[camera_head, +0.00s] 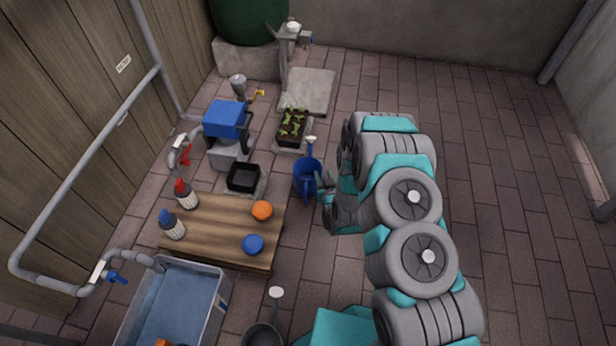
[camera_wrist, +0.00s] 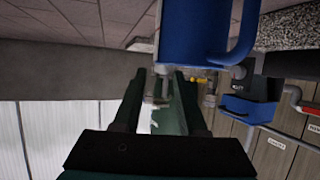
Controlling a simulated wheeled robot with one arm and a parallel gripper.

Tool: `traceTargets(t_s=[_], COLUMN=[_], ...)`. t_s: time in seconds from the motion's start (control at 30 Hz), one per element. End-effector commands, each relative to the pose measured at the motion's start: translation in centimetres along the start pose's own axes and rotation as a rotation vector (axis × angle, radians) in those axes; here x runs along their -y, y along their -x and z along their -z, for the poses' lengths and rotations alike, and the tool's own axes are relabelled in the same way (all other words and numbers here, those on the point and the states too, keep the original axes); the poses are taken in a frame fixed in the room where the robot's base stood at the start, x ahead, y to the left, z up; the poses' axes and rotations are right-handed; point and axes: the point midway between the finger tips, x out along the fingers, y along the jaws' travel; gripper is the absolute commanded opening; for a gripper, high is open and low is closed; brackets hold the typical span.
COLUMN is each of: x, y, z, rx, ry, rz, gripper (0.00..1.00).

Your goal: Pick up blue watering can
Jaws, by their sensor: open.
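The blue watering can (camera_head: 303,181) stands on the brick floor in the head view, with its pale spout end pointing away. My gripper (camera_head: 325,188) is just to its right, close to the can's handle; I cannot tell if they touch. In the wrist view the can (camera_wrist: 190,32) fills the top middle, with its curved blue handle to the right. My two dark fingers (camera_wrist: 160,85) are apart there. The can is beyond the fingertips, nearest the right one, and nothing shows clasped between them.
A wooden platform (camera_head: 215,222) with bottles and an orange and a blue round object is left of the can. A black tray (camera_head: 243,178), a blue machine (camera_head: 228,118) and a planter (camera_head: 291,128) stand near. A water basin (camera_head: 175,308) is at front left. Floor at right is clear.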

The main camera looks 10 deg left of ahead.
Motion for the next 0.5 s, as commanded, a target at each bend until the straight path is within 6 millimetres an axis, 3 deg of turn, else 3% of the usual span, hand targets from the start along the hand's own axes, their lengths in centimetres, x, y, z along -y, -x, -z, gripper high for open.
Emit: traceTargets(t_s=[0.5], x=[-0.5], y=[-5.0], z=[-0.4], rx=[-0.006], ry=[0.001], rz=[0.001], gripper=[0.41])
